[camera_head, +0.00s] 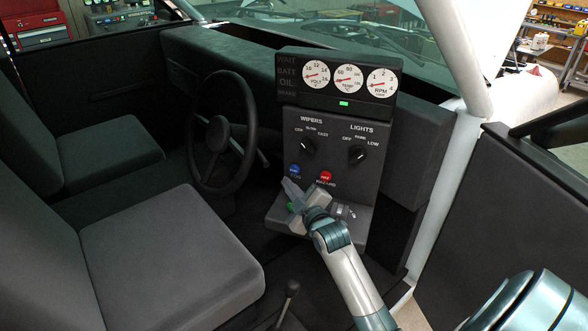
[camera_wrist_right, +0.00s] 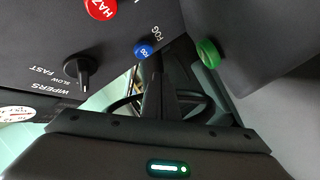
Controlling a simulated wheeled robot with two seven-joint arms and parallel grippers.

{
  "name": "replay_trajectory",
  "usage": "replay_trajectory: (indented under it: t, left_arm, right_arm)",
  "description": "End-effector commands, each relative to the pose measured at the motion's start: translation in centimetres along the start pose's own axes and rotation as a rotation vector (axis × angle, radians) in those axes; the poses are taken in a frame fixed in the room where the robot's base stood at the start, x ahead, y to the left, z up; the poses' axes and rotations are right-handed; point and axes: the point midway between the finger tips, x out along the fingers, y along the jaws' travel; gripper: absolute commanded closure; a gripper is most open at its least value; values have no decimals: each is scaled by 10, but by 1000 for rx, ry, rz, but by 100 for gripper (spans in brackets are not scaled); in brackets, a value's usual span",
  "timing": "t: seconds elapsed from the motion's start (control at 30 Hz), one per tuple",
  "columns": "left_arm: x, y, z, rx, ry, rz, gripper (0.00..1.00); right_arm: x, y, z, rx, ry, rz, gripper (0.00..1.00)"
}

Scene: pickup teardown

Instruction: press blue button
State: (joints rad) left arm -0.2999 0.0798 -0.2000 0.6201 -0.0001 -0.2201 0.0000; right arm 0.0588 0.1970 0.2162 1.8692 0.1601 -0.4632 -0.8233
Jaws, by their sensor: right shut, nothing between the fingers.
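The blue button (camera_head: 295,169), labelled FOG, sits at the lower left of the dark dash panel (camera_head: 331,135). In the right wrist view the blue button (camera_wrist_right: 143,51) shows just beyond the fingertips and slightly to the left. My right gripper (camera_head: 289,187) is shut and empty, its tips a little below the blue button in the head view. The closed fingers (camera_wrist_right: 157,78) point toward the panel in the wrist view. I cannot tell for sure whether they touch it, but a small gap seems to show. My left gripper is not in view.
A red hazard button (camera_head: 326,177) is right of the blue one. A green button (camera_wrist_right: 208,53) lies close to the fingers on the lower ledge. The wipers knob (camera_head: 307,146) and lights knob (camera_head: 357,154) are above. The steering wheel (camera_head: 246,112) stands to the left.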

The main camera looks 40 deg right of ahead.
Motion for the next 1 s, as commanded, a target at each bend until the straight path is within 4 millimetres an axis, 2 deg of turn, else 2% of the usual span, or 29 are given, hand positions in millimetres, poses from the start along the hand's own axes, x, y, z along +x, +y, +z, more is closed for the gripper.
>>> replay_trajectory:
  t: [0.33,1.0]
  left_arm:
    - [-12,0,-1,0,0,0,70]
    - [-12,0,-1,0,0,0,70]
  right_arm:
    - [-18,-13,-13,1,-1,-2,100]
    - [-18,-14,-13,0,0,-1,100]
